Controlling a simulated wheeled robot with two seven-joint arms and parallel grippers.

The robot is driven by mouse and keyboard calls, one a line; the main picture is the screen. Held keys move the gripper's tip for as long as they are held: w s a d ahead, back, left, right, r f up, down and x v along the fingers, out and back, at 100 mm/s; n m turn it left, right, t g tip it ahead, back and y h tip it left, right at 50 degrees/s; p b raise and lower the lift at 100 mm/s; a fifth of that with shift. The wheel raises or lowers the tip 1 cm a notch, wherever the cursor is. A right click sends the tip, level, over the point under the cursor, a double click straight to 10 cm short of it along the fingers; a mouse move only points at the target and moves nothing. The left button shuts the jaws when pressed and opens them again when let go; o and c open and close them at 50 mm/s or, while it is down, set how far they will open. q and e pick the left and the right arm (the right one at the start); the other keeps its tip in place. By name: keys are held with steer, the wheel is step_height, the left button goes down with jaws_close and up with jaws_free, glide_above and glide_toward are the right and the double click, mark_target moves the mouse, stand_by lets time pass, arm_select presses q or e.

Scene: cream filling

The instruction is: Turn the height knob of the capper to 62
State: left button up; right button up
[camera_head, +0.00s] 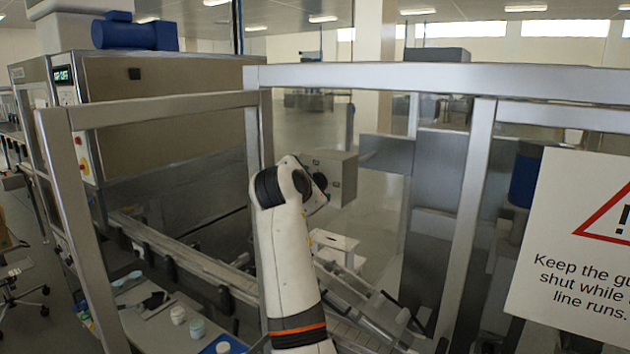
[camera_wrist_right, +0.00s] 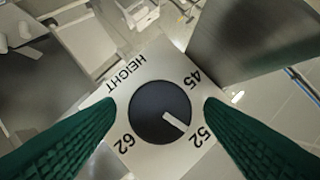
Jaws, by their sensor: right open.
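The height knob (camera_wrist_right: 158,110) is a dark round dial on a pale square plate (camera_wrist_right: 122,88) in the right wrist view. The plate reads HEIGHT, 45, 52 and 62. The knob's light pointer aims at 52. My right gripper (camera_wrist_right: 160,105) is open, with one green ridged finger on each side of the knob. A small gap seems to show between each fingertip and the knob, but contact is hard to judge. In the head view my right arm reaches up to a grey box (camera_head: 342,178); its fingers cannot be made out there. My left gripper is not in view.
Metal guard posts and a rail (camera_head: 450,78) frame the line around my arm. A warning sign (camera_head: 575,255) hangs at right. A conveyor (camera_head: 225,278) runs below, with small jars (camera_head: 178,314) beside it. A large cabinet machine (camera_head: 165,105) stands at left.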

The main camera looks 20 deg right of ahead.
steer(key=shift+s+r, duration=0.1)
steer(key=shift+c, duration=0.3)
steer(key=c, duration=0.9)
arm_select(q)
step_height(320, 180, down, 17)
steer(key=b, duration=1.7)
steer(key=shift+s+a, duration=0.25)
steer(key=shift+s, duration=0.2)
arm_select(e)
steer(key=m+t+h, duration=0.1)
steer(key=m, duration=0.5)
steer(key=f+m+t+h, duration=0.1)
steer(key=m+t, duration=0.1)
steer(key=m, duration=0.4)
steer(key=m+t+h, duration=0.2)
steer(key=m, duration=0.4)
steer(key=shift+f, duration=0.25)
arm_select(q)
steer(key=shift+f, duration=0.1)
arm_select(e)
steer(key=shift+r, duration=0.1)
steer(key=shift+s, duration=0.1)
